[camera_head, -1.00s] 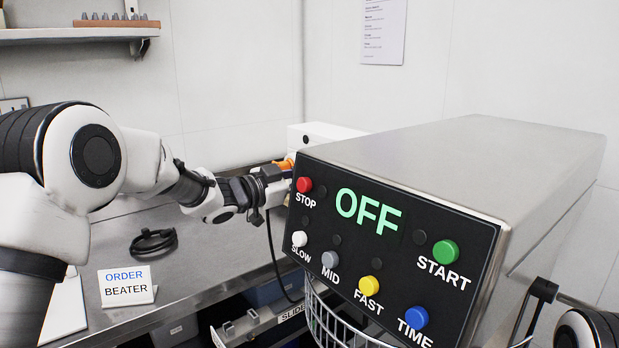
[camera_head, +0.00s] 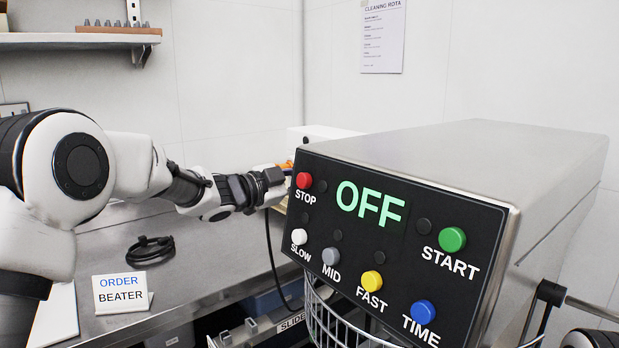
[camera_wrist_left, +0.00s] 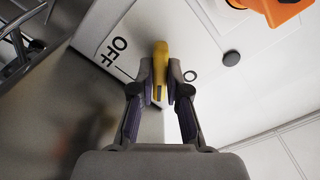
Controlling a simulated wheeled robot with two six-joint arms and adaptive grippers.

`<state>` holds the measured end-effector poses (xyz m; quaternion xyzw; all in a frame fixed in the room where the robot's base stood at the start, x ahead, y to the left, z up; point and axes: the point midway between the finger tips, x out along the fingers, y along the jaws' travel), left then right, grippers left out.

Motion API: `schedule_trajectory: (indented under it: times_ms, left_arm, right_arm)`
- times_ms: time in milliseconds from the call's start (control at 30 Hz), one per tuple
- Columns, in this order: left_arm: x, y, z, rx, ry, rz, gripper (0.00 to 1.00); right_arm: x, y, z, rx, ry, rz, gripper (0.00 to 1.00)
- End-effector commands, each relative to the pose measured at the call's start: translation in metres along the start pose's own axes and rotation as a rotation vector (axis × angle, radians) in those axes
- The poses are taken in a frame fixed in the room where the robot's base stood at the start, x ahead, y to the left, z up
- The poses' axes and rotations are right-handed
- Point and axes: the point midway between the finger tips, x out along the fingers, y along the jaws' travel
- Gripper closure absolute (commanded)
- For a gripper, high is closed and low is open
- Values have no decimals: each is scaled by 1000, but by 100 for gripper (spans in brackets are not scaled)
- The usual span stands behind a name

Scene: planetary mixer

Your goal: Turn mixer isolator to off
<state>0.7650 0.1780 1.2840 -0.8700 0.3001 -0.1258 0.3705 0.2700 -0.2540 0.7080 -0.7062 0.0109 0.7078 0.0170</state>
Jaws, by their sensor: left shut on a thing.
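The isolator is a white box that shows in the left wrist view (camera_wrist_left: 215,45), with a black OFF label and a line mark on its face. Its yellow handle (camera_wrist_left: 160,62) sits between the fingertips of my left gripper (camera_wrist_left: 163,88), which is shut on it. The handle stands roughly upright in that picture, with OFF to its left. In the head view the white box (camera_head: 318,132) shows only partly behind the mixer (camera_head: 480,150), which hides my left fingertips and the handle. The mixer's display reads OFF in green. My right gripper is out of view.
An orange part (camera_wrist_left: 278,10) is near the isolator. The mixer's button panel and wire guard (camera_head: 325,320) stand close to my left arm. A steel counter bears a coiled black cable (camera_head: 150,250) and an ORDER BEATER sign (camera_head: 122,292). A shelf (camera_head: 80,40) is above.

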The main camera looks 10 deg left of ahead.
Motion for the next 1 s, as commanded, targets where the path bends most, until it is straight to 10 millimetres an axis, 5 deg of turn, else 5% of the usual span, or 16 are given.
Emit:
schedule_trajectory:
  times_ms: [633, 1000]
  left_arm:
    - [-1, -1, 0, 338, 2, -6, 100]
    - [-1, -3, -2, 398, 1, -5, 100]
  right_arm:
    - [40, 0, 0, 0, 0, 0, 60]
    - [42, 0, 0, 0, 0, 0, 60]
